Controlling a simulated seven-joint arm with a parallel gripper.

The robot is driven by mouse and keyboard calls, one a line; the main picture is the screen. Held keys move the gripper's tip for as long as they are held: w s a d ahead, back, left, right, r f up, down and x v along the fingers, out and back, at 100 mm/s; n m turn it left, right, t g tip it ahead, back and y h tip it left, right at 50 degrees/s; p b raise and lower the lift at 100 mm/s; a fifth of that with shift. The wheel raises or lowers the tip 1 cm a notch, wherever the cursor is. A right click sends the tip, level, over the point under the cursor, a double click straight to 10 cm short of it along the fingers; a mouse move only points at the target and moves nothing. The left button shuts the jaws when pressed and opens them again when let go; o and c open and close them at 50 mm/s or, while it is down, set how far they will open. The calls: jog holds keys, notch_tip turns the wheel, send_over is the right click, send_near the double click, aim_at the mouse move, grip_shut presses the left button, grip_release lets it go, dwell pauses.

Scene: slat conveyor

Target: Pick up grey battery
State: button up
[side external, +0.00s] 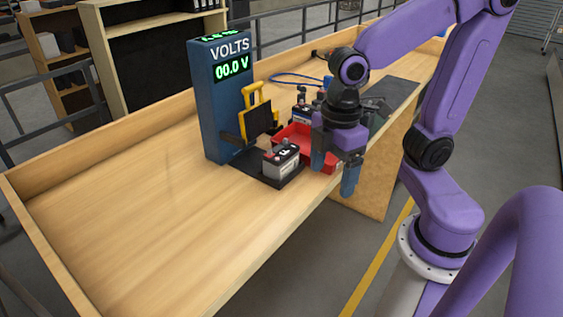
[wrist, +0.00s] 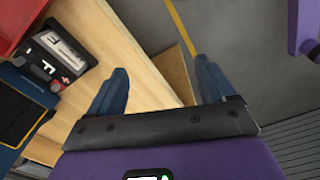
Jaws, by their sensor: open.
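The grey battery (side external: 281,160), with a dark top, stands upright on a black plate (side external: 252,166) in front of the voltage meter. In the wrist view the battery (wrist: 48,60) shows at the upper left, with a red terminal. My gripper (side external: 335,174) is open and empty, to the right of the battery and apart from it, near the table's front edge. In the wrist view the gap between my blue fingers (wrist: 162,72) lies over the table edge and floor. The battery is outside this gap.
A blue meter (side external: 228,95) reading 00.0 V stands behind the battery, beside a yellow-handled part (side external: 258,105). A red tray (side external: 290,132) lies behind the battery, near my gripper. Another dark battery (side external: 302,114) stands farther back. The table's left side (side external: 150,190) is clear.

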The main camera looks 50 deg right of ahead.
jog(key=w+d+r+n, duration=0.2)
jog(key=w+r, duration=0.3)
jog(key=w, duration=0.6)
notch_tip(320, 180, up, 4)
jog(key=n, duration=0.2)
send_over(283, 149)
jog(key=f, duration=1.2)
jog(key=shift+w+f, duration=0.1)
jog(key=shift+w, duration=0.15)
jog(key=shift+s+f, duration=0.15)
jog(key=shift+f, duration=1.2)
jog(key=shift+s+f, duration=0.1)
jog(key=shift+f, duration=1.2)
jog(key=c, duration=1.3)
jog(key=shift+c, duration=0.2)
jog(key=shift+r, duration=0.15)
